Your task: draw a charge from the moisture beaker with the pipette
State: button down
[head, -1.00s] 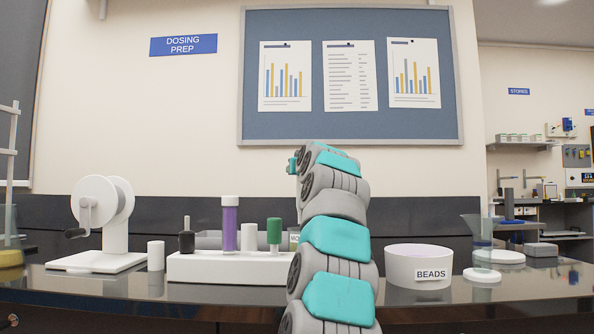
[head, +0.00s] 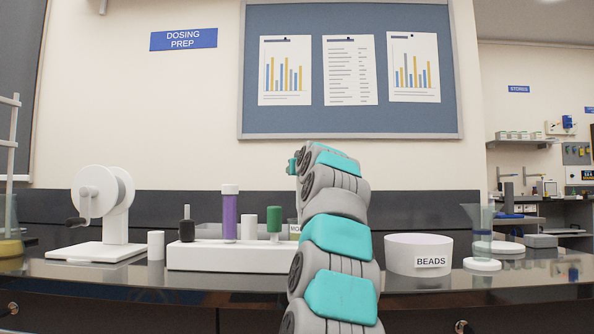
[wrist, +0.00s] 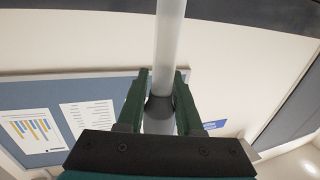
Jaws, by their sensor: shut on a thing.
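In the wrist view my gripper (wrist: 159,100) is shut on a pale, translucent tube with a dark grey collar, which looks like the pipette (wrist: 169,42). The tube runs up between the green fingers and out of the top of the picture; its ends are not clear. A label reading "MO…" (head: 295,231) shows just left of my arm, behind the rack. It appears to belong to the moisture beaker, whose body is mostly hidden behind my arm.
A white rack (head: 225,258) holds a purple tube (head: 230,215), a green-topped item (head: 274,220) and others. A white hand-cranked device (head: 105,210) stands left. A BEADS bowl (head: 418,254) and a clear funnel-like vessel (head: 480,235) stand right of my arm.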

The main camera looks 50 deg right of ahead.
notch_tip(320, 180, down, 4)
jog(key=b, duration=0.3)
jog(key=shift+f, duration=0.1)
dwell(0.3)
dwell(0.3)
notch_tip(320, 180, up, 9)
jog(key=p, duration=0.7)
jog(key=shift+f+p, duration=0.2)
jog(key=shift+p, duration=0.15)
notch_tip(320, 180, up, 4)
jog(key=p, duration=0.4)
dwell(0.6)
